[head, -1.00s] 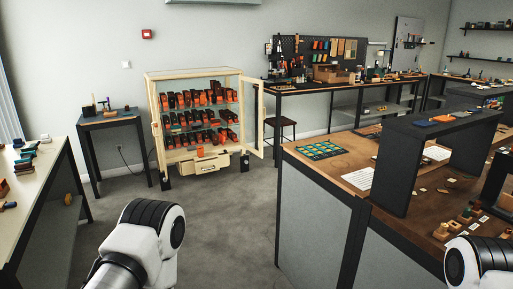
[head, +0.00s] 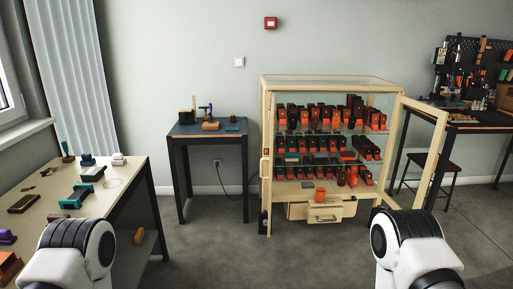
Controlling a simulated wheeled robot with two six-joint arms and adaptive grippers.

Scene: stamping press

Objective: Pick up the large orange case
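I cannot tell for sure which thing is the large orange case. A cream cabinet (head: 269,160) with an open glass door (head: 424,158) holds several rows of orange and dark box-like pieces (head: 316,145) on its shelves. A small orange piece (head: 320,194) stands at the cabinet's lower front. An orange-brown block (head: 8,267) shows partly at the lower left, on the left table. Links of both my arms show at the bottom, but neither gripper is in view.
The left table (head: 118,176) carries several small tools and blocks. A small dark table (head: 183,137) stands by the back wall, left of the cabinet. A stool (head: 443,166) and workbench (head: 466,122) stand at the right. The grey floor (head: 270,262) ahead is clear.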

